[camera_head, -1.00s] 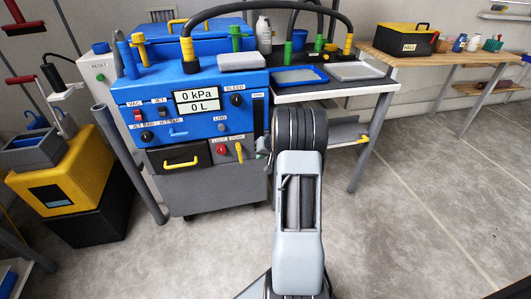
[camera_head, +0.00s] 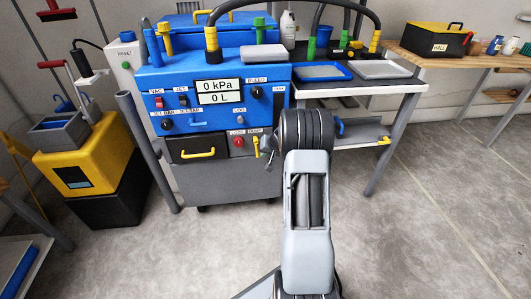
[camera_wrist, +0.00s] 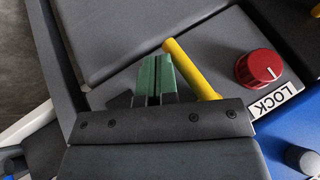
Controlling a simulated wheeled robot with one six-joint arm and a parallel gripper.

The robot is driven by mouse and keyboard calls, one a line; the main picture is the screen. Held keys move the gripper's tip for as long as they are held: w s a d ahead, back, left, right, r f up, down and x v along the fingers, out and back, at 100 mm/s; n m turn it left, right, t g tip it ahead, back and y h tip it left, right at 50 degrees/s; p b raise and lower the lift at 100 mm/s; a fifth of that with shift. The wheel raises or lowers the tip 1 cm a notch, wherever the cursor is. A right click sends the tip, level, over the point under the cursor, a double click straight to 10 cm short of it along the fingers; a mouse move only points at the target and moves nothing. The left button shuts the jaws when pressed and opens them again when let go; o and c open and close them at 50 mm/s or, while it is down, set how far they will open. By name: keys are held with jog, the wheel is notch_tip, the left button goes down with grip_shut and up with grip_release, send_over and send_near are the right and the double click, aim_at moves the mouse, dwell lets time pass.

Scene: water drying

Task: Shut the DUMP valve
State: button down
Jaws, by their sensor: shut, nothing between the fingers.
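The DUMP valve has a yellow lever handle (camera_head: 257,146), hanging downward below the DUMP label at the lower right of the blue machine's front panel. In the wrist view its yellow handle (camera_wrist: 192,68) slants just right of my gripper's fingers. My gripper (camera_wrist: 157,79) has green finger pads pressed together with nothing between them. The pads are beside the handle, not around it; I cannot tell whether they touch it. In the head view my gripper (camera_head: 268,153) is close to the right of the handle, partly hidden by my arm.
The red LOCK knob (camera_head: 237,142) is left of the valve and also shows in the wrist view (camera_wrist: 258,68). A black drawer with a yellow handle (camera_head: 198,153) is further left. A side table (camera_head: 400,87) stands right. The floor at the right is clear.

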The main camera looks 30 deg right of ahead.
jog(key=shift+w+a+f+b, duration=0.1)
jog(key=shift+w+a+b, duration=0.2)
jog(key=shift+a+b, duration=0.3)
jog(key=shift+d, duration=0.1)
jog(key=s+d+r+p, duration=0.1)
jog(key=s+d+r, duration=0.4)
jog(key=s+r, duration=0.3)
jog(key=shift+s+d+p, duration=0.3)
jog(key=shift+p, duration=0.1)
